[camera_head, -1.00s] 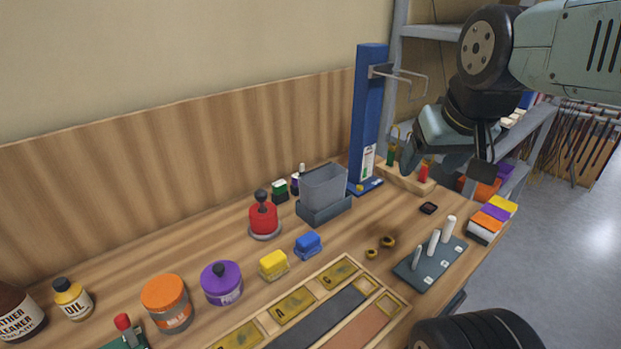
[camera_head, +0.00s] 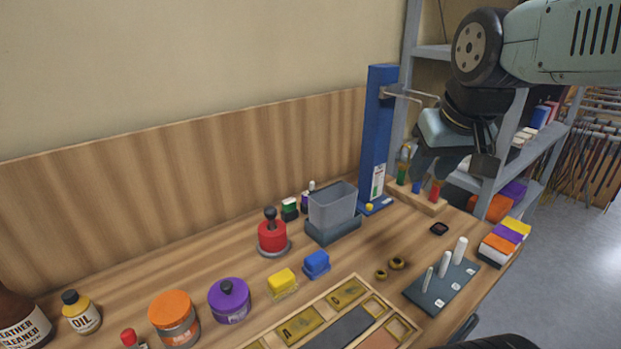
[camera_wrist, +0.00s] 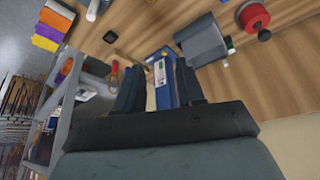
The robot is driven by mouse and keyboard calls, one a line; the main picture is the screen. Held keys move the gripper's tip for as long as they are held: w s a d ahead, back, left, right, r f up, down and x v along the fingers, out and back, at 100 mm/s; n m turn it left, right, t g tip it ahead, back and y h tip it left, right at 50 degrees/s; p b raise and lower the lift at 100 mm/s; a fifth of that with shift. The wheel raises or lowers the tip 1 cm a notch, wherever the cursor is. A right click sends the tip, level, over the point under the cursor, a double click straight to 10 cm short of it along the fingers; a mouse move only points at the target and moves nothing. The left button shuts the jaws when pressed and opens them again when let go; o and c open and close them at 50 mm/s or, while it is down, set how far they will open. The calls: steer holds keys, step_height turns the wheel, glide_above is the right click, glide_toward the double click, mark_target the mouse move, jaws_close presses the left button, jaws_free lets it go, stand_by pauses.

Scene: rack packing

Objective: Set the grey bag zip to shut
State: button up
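I cannot make out a grey bag or a zip in either view. The only grey holder I see is an open-topped bin (camera_head: 333,204) in a dark base on the bench, and its underside or side shows in the wrist view (camera_wrist: 202,42). My gripper (camera_head: 453,163) hangs above the back right of the bench, near the blue upright stand (camera_head: 378,140). In the wrist view my gripper (camera_wrist: 158,78) has its two dark fingers apart. The blue stand (camera_wrist: 163,92) shows between them, beyond the fingertips. Nothing appears held.
A wooden block with coloured tools (camera_head: 418,198) stands below my gripper. A peg plate (camera_head: 440,288), stacked coloured boxes (camera_head: 497,250) and a small black square (camera_head: 439,229) lie at the right. A grey shelf (camera_head: 545,146) stands behind.

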steer(key=w+a+r+n+g, duration=0.3)
steer(key=w+a, duration=0.5)
steer(key=w, duration=0.4)
steer(key=n+g, duration=0.2)
steer(key=n, duration=0.1)
glide_toward(312, 187)
steer(key=f, duration=0.7)
steer(key=shift+w+a+f, duration=0.1)
steer(key=shift+w+f, duration=0.1)
steer(key=shift+f, duration=0.15)
jaws_close()
stand_by(0.9)
